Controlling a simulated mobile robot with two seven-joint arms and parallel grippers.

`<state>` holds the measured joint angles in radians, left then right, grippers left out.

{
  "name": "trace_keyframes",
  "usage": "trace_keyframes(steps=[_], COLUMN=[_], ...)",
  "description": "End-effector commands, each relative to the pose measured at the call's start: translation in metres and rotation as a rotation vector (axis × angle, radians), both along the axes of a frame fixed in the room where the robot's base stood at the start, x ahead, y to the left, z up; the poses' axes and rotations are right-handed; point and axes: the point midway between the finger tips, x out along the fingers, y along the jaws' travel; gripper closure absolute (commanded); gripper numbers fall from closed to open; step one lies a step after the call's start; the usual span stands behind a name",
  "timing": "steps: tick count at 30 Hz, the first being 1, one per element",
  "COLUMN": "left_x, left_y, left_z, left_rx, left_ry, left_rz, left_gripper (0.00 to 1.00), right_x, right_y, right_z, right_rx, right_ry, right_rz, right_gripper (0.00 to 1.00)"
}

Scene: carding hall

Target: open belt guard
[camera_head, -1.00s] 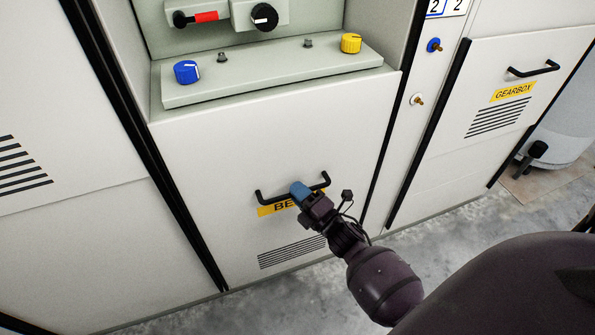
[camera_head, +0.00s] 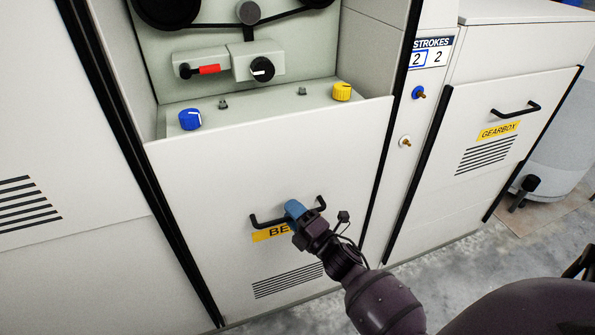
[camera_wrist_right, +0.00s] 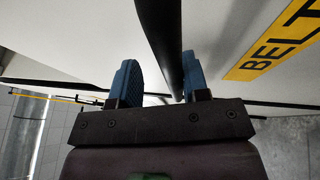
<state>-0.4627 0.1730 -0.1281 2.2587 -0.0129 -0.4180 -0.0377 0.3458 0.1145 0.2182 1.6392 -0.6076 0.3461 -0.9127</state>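The belt guard (camera_head: 215,195) is a pale panel on the machine front, with a black bar handle (camera_head: 264,222) and a yellow label (camera_head: 267,233) partly hidden by my gripper. Its top edge stands in front of the shelf with the knobs. My right gripper (camera_head: 294,208) is at the handle. In the right wrist view its two blue fingers (camera_wrist_right: 160,80) stand apart with the black handle bar (camera_wrist_right: 166,45) between them. The bar lies close against the finger on the label side, with a gap to the other finger. My left gripper is out of view.
Above the guard are a blue knob (camera_head: 189,120), a yellow knob (camera_head: 342,92) and a switch (camera_head: 262,69). To the right is a gearbox cover (camera_head: 440,180) with its own handle (camera_head: 516,109). Grey floor (camera_head: 450,265) shows in front.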

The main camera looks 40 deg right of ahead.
Motion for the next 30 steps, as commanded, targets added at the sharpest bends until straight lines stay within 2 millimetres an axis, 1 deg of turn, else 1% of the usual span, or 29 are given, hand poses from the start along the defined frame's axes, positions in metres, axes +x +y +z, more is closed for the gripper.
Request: trace_keyframes(steps=[1, 8, 12, 15, 18, 21, 25, 30], left_x=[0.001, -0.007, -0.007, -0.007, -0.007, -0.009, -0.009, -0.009], left_y=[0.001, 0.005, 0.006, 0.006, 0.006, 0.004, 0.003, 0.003], left_z=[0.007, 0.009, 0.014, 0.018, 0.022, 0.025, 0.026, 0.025], left_rx=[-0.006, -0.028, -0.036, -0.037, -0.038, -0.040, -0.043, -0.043], left_ry=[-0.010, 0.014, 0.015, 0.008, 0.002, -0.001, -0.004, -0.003], left_rz=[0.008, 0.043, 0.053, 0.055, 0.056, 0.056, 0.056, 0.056], left_gripper=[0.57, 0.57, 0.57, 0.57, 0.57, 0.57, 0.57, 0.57], right_x=[0.003, 0.002, 0.002, 0.001, 0.001, 0.001, 0.000, 0.000], right_y=[-0.001, 0.000, 0.000, 0.000, 0.000, 0.000, 0.001, 0.001], right_z=[0.024, 0.069, 0.097, 0.113, 0.125, 0.133, 0.136, 0.135], right_rx=[-0.002, -0.003, -0.003, -0.003, -0.002, -0.001, 0.000, 0.001], right_ry=[-0.019, -0.018, -0.018, -0.016, -0.013, -0.010, -0.006, -0.003], right_rz=[0.002, 0.002, 0.002, 0.002, 0.001, 0.002, 0.001, 0.001], right_gripper=[0.61, 0.61, 0.61, 0.61, 0.61, 0.61, 0.61, 0.61])
